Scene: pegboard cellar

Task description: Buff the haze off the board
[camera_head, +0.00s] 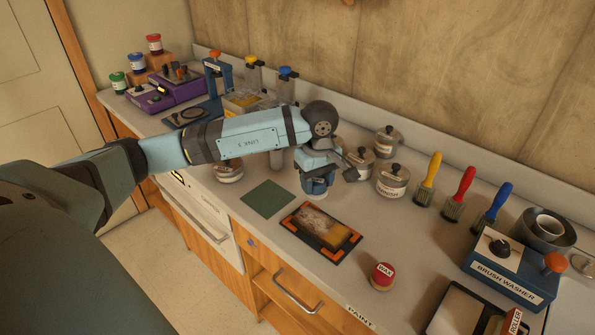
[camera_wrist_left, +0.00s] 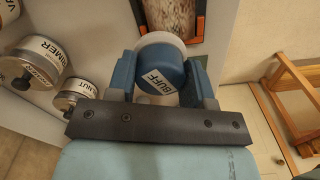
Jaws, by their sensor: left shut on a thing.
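The board (camera_head: 330,232) lies on the counter in a dark holder with orange corners. Its face is whitish and mottled over the left part and amber at the right. One end of the board (camera_wrist_left: 181,16) shows at the top of the left wrist view. My left gripper (camera_head: 317,172) is shut on the blue round buffer (camera_head: 316,188), whose cap reads BUFF in the left wrist view (camera_wrist_left: 160,69). The buffer is just behind the board, clear of its face; I cannot tell whether it touches the counter. My right gripper is not in view.
A green mat (camera_head: 267,199) lies left of the board. Lidded pots (camera_head: 393,180) stand behind and right of the buffer. A red-topped wax pot (camera_head: 382,276) is front right. Brushes (camera_head: 458,195) and a brush washer (camera_head: 505,270) stand further right. Counter between is clear.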

